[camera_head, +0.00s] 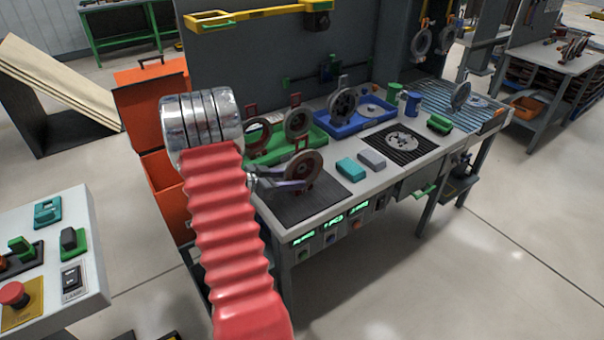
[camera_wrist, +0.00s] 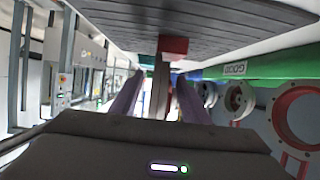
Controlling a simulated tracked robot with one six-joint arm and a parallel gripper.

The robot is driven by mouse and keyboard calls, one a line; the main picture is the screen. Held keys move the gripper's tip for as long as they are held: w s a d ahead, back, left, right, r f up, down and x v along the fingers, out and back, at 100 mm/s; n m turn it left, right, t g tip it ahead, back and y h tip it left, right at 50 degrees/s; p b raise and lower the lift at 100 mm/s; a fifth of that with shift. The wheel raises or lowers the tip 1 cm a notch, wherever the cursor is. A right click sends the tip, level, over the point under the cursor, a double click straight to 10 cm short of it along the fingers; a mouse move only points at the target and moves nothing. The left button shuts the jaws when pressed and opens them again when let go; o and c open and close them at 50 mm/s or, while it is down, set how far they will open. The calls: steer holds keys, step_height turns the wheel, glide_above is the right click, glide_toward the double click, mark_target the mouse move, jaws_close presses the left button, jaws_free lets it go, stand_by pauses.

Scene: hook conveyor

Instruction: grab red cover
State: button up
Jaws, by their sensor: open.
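A round disc with a dark red-brown face and grey hub (camera_head: 304,167), which looks like the red cover, stands upright on a red holder on the black mat (camera_head: 325,196). My gripper (camera_head: 287,179) is at the disc's left, its fingers open and reaching toward it. In the wrist view, the picture appears upside down. There the disc shows edge-on (camera_wrist: 160,88) between my two open fingers (camera_wrist: 158,82), with its red holder (camera_wrist: 174,47) against the mat. Gaps show on both sides; contact is not visible.
A green tray (camera_head: 277,155) behind holds more upright discs, one with a red ring (camera_head: 258,136). A blue tray (camera_head: 345,128) stands farther right. A teal block (camera_head: 350,168) and a grey block (camera_head: 372,159) lie right of the mat. An orange cabinet (camera_head: 160,180) is at left.

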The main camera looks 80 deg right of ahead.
mark_target(305, 178)
steer(key=x, duration=0.5)
steer(key=shift+f, duration=0.15)
steer(key=shift+a, duration=0.1)
jaws_close()
stand_by(0.6)
stand_by(0.8)
